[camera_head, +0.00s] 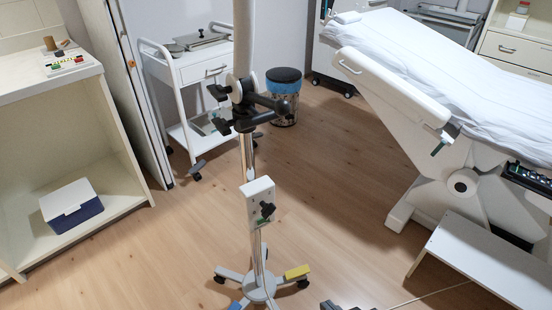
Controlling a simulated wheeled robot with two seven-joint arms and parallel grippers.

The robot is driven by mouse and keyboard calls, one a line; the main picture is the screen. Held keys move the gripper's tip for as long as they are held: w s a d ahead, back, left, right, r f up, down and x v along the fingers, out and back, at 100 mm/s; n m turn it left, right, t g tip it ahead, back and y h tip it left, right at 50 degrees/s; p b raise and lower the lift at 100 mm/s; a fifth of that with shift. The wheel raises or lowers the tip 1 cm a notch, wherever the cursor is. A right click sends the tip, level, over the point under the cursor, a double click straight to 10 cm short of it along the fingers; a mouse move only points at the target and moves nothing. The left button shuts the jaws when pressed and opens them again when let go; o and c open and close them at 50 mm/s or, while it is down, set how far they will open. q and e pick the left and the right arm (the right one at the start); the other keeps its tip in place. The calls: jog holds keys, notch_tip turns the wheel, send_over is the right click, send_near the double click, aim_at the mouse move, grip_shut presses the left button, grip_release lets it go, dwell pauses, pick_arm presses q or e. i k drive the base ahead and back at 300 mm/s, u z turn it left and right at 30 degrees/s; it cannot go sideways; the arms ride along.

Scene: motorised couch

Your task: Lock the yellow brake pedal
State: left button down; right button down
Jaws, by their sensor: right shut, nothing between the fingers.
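The yellow brake pedal (297,271) sits on the right-hand leg of a wheeled stand (259,286) at the bottom middle. It lies just above a black castor. A blue pedal (238,304) shows on another leg at the lower left of the base. My right gripper (340,306) shows only as a dark tip at the bottom edge, to the right of and below the yellow pedal, apart from it. It is shut and empty; most of it is cut off by the frame. My left gripper is out of view.
The stand's upright pole carries a white control box (261,203) and black handles (250,104). A couch (462,180) and a low white step (485,258) stand at the right. A shelf unit (75,150) stands at the left. The floor around the stand is mostly clear.

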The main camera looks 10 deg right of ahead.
aim_at(297, 273)
jog(key=z, duration=2.2)
jog(key=i, duration=2.15)
jog(key=u, duration=4)
